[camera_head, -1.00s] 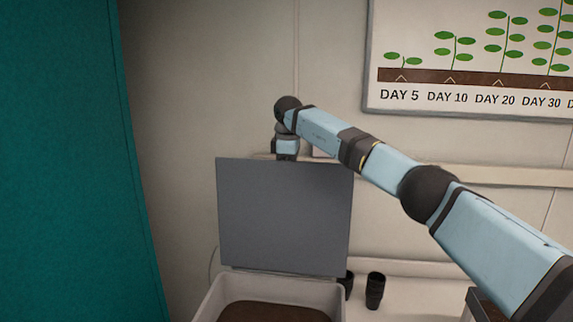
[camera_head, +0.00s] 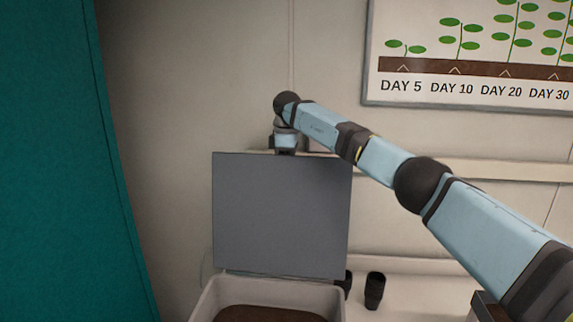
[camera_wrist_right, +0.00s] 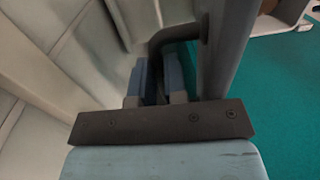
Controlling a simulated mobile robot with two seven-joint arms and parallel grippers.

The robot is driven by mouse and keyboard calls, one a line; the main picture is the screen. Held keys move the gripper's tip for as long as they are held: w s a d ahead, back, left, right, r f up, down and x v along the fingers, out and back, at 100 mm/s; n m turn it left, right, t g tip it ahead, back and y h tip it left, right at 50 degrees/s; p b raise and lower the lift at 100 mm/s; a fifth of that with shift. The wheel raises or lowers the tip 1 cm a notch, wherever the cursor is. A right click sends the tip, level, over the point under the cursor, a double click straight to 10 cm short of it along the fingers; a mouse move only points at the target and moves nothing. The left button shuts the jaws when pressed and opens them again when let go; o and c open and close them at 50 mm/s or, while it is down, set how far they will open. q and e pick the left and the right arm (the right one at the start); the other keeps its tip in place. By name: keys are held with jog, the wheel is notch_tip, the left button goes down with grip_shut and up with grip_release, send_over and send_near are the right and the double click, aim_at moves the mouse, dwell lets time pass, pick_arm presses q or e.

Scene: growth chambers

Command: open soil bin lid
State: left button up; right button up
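The soil bin (camera_head: 205,300) is a pale box with brown soil (camera_head: 265,314) inside, at the bottom of the head view. Its grey lid (camera_head: 282,215) stands roughly upright at the bin's back edge, so the bin is open. My right arm reaches over from the right, and its wrist goes down behind the lid's top edge, where the gripper is hidden. In the right wrist view my right gripper (camera_wrist_right: 157,85) has its blue fingers on both sides of the dark curved handle (camera_wrist_right: 178,32), which fills the gap between them. The lid (camera_wrist_right: 226,45) shows beside it. My left gripper is out of view.
Dark cups (camera_head: 375,290) stand on the pale counter right of the bin. A teal panel (camera_head: 60,180) fills the left side. A growth chart (camera_head: 470,60) hangs on the wall behind, above a pale ledge (camera_head: 460,170).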

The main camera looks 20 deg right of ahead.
jog(key=o, duration=0.4)
jog(key=shift+f, duration=0.55)
notch_tip(320, 180, up, 15)
jog(key=b, duration=0.1)
jog(key=shift+w+d, duration=0.25)
jog(key=shift+w, duration=0.1)
jog(key=shift+f, duration=0.15)
